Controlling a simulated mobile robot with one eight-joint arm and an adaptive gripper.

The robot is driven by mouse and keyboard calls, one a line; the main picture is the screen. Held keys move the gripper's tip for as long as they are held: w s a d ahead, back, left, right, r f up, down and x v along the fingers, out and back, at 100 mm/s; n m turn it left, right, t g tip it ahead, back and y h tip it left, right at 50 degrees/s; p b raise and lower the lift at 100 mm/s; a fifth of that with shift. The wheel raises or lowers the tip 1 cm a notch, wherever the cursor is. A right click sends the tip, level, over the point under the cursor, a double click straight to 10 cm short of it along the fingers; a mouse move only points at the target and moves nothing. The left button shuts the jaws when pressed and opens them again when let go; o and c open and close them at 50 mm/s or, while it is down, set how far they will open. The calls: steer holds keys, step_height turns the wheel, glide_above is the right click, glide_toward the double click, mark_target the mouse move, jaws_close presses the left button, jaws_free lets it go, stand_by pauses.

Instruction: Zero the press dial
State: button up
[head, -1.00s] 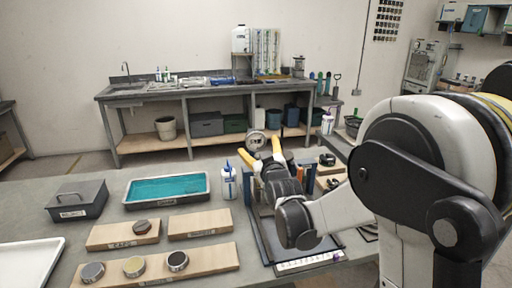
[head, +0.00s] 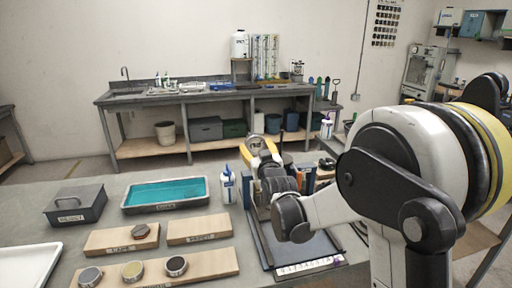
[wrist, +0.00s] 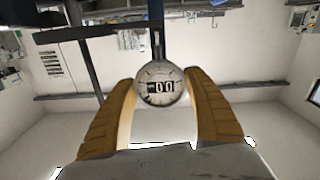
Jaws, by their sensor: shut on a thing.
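The press dial (wrist: 160,84) is a round, pale gauge with a dark number window that seems to read 00. In the wrist view it sits between the two yellow fingers of my gripper (wrist: 160,80), which is shut on its sides. In the head view my gripper (head: 260,150) reaches over the press, and its fingers and wrist hide most of the dial. The press has a dark flat base with a number strip (head: 310,265) along its front edge. A dark post (wrist: 157,25) runs from the dial to the top of the wrist view.
Left of the press stand a white bottle (head: 228,187), a teal-filled tray (head: 165,206), a grey lidded box (head: 75,204) and wooden boards (head: 198,229) with round pucks. A white tray (head: 25,265) lies at the left edge. A back bench (head: 215,92) stands beyond the table.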

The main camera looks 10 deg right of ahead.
steer(key=m, duration=0.3)
steer(key=o, duration=1.2)
steer(key=shift+s, duration=0.15)
steer(key=s, duration=1.1)
steer(key=shift+s, duration=0.4)
steer(key=s+f+g, duration=0.3)
steer(key=s, duration=0.6)
steer(key=s+f+n+g, duration=0.1)
steer(key=s+f+g, duration=0.2)
steer(key=s, duration=0.7)
steer(key=s+f+g, duration=0.3)
steer(key=s+g, duration=0.2)
steer(key=s, duration=0.5)
steer(key=shift+s+n, duration=0.2)
steer(key=shift+n, duration=0.1)
